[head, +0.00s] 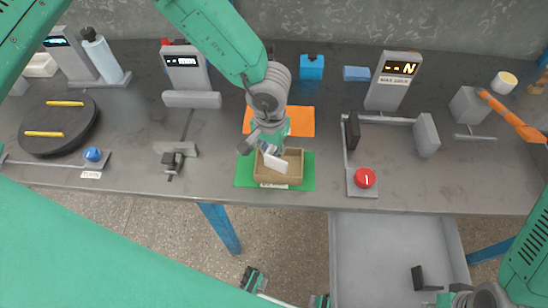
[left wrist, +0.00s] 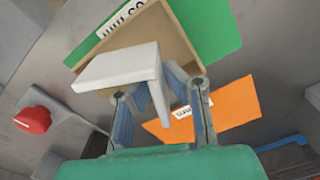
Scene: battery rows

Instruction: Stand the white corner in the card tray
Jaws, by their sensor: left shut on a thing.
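The white corner (head: 275,163) is an L-shaped piece with two flat plates. My left gripper (head: 266,147) is shut on it at the card tray. The left wrist view shows the corner (left wrist: 118,66) at the fingertips of the gripper (left wrist: 160,88), one plate spread flat toward the tray and the other pointing back between the fingers. The card tray (head: 299,165) is a brown open box with a label on its front. The corner overlaps its opening; whether it touches the floor is hidden.
The tray sits on a green mat (head: 243,172) near the table's front edge. An orange mat (head: 300,121) lies behind. A fixture with a red knob (head: 365,178) stands to the right, a small dark clamp (head: 172,160) to the left. A grey bin (head: 385,245) is below the edge.

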